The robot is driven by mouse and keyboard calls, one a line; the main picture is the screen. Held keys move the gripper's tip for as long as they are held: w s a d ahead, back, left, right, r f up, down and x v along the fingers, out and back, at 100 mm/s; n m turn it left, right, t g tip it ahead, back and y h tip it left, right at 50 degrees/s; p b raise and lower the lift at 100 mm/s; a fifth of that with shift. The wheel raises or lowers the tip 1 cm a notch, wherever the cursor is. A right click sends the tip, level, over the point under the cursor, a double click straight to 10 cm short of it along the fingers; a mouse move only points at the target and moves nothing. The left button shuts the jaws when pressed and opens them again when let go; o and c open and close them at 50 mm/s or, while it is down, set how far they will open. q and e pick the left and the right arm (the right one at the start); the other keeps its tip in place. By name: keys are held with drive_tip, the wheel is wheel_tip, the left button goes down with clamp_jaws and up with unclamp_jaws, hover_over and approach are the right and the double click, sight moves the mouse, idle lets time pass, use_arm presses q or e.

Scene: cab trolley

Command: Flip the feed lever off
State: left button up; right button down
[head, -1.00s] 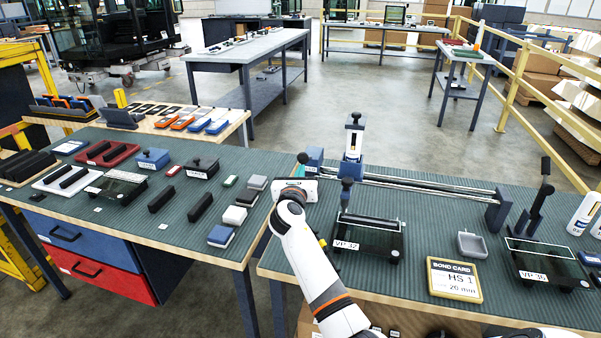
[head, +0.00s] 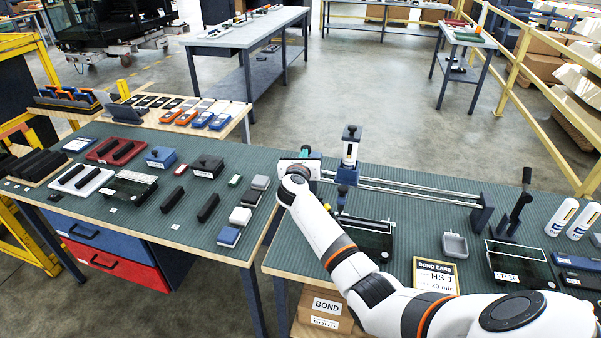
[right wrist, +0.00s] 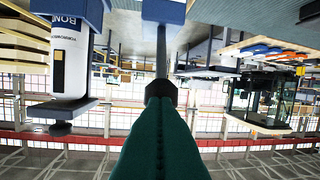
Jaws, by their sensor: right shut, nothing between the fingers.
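My right gripper (head: 300,166) is at the lever, shut and empty. My left gripper is not in view.
A white bond cartridge (right wrist: 70,55) stands close beside the lever. A black upright lever (head: 520,200), a grey dish (head: 454,245), a bond card (head: 435,277) and white bottles (head: 562,217) are farther right. The left bench (head: 245,235) holds several blocks and trays.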

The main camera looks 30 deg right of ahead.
drive_tip(key=shift+w+d+r+p, duration=0.65)
drive_tip(key=shift+w+d+r, duration=0.4)
drive_tip(key=shift+d+r, duration=0.2)
drive_tip(key=shift+r, duration=0.25)
drive_tip(key=shift+w+d+f, duration=0.1)
drive_tip(key=shift+f, duration=0.1)
